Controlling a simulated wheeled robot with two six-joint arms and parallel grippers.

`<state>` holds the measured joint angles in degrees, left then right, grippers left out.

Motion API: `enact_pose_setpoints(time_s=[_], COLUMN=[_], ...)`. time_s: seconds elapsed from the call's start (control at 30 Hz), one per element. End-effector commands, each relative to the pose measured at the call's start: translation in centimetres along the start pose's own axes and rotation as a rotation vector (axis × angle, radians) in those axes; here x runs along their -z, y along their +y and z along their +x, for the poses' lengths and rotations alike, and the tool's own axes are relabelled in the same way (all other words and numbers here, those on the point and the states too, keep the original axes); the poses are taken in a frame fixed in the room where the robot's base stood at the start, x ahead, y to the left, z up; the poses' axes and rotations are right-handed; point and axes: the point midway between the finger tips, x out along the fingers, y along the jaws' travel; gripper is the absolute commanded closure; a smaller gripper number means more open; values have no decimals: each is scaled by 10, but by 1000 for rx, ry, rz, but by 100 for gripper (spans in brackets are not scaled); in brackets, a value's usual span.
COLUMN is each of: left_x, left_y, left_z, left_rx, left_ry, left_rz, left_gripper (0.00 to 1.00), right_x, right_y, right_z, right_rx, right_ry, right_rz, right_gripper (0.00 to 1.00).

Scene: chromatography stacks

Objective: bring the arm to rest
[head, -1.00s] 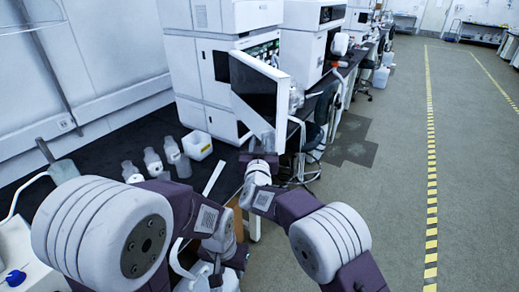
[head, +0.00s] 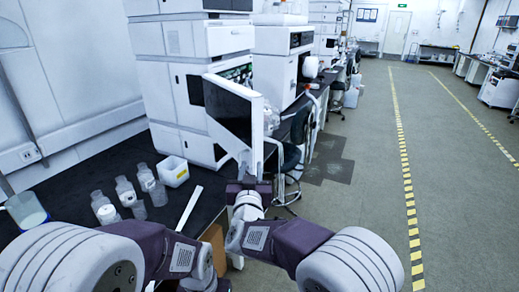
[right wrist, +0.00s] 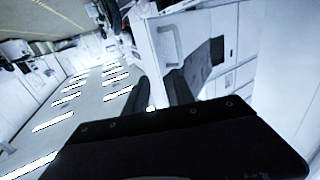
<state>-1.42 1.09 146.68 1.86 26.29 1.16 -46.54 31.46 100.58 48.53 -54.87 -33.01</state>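My right arm (head: 290,240) reaches forward from the lower right, bent at the elbow. My right gripper (head: 247,172) points away from me beside the bench edge, in front of a monitor. In the right wrist view its two dark fingers (right wrist: 160,95) stand apart with nothing between them, so it is open. My left arm (head: 145,250) comes in from the lower left and bends down by the bench's front edge. Its gripper is below the picture and hidden.
A monitor (head: 228,108) stands just beyond my right gripper. Several clear bottles (head: 103,208) and a white tub (head: 174,171) stand on the black bench (head: 75,185) at left. A chair (head: 290,150) stands beyond. The floor (head: 360,200) at right is clear.

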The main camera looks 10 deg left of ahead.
Motion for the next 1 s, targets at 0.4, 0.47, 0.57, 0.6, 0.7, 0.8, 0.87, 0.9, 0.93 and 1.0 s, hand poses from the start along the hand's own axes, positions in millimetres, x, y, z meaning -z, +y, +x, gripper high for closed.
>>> enact_pose_setpoints(time_s=[0.4,0.47,0.57,0.6,0.7,0.8,0.87,0.9,0.93,1.0], left_x=[11,11,10,10,10,10,10,10,10,10], left_y=[2,2,2,2,2,2,2,2,2,2], left_z=[-100,-102,-101,-99,-99,-99,-99,-99,-99,-99], left_rx=[0,0,0,0,0,0,0,0,0,0], left_ry=[1,0,0,0,0,0,0,0,0,0], left_rz=[0,0,0,0,0,0,0,0,0,0], left_gripper=[64,64,64,64,64,64,64,64,64,64], right_x=[11,-28,-81,-97,-121,-129,-130,-130,-130,-130], right_y=[293,292,280,275,268,266,265,264,264,264], right_z=[-91,-136,-208,-233,-286,-317,-326,-328,-328,-327], right_rx=[-175,-148,-108,-96,-91,-111,-128,-139,-142,-143], right_ry=[-571,-754,-1027,-1122,-1317,-1440,-1478,-1485,-1483,-1482], right_rz=[-17,12,46,53,71,93,114,128,132,133], right_gripper=[70,70,70,70,70,70,70,70,70,70])
